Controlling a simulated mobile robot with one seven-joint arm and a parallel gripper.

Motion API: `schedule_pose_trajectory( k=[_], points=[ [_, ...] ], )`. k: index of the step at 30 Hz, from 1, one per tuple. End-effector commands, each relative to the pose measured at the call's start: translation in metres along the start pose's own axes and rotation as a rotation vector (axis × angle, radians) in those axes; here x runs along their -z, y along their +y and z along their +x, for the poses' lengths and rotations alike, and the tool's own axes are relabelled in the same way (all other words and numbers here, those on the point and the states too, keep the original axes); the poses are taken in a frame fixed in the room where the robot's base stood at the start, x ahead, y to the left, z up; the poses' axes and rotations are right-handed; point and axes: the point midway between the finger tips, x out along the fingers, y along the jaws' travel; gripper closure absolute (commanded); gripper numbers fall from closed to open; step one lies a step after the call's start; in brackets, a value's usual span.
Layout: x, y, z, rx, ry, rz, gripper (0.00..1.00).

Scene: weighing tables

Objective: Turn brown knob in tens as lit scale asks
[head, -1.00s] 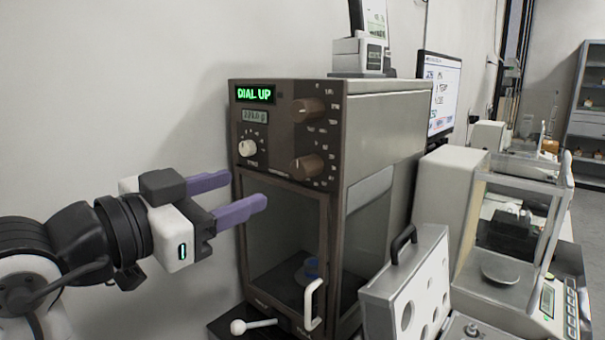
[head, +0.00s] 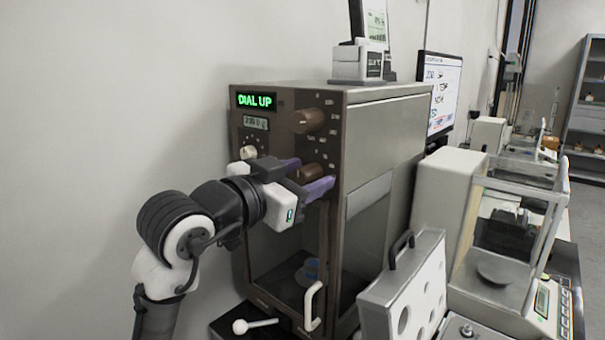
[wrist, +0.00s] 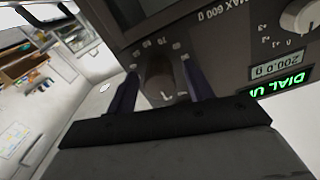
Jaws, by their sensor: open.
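The lit scale is a brown-fronted cabinet (head: 388,135) whose green sign (head: 257,101) reads DIAL UP. Its small display (wrist: 277,66) appears upside down in the wrist view and seems to read 200.0 g. Two brown knobs sit on its panel, an upper one (head: 309,121) and a lower one (head: 311,172). My gripper (head: 304,175) is at the lower knob, its purple fingers open. In the wrist view the brown knob (wrist: 158,75) lies between the fingers (wrist: 160,82), with tens numbers around it. I cannot tell whether the fingers touch it.
A pale knob (head: 249,151) sits left of the brown ones. Below are a glass door with a white handle (head: 314,305) and a white ball lever (head: 240,327). A handled pale case (head: 405,290) and another balance (head: 500,270) stand to the right.

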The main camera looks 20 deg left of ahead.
Motion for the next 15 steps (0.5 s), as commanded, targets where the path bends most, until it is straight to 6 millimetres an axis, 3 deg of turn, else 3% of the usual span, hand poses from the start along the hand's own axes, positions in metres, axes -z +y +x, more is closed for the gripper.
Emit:
schedule_pose_trajectory(
  k=[5,15],
  points=[
    [-0.0001,0.0,-0.0001,0.0,0.0,0.0,0.48],
    [0.0,0.0,-0.0004,0.0,0.0,0.0,0.93]
  ],
)
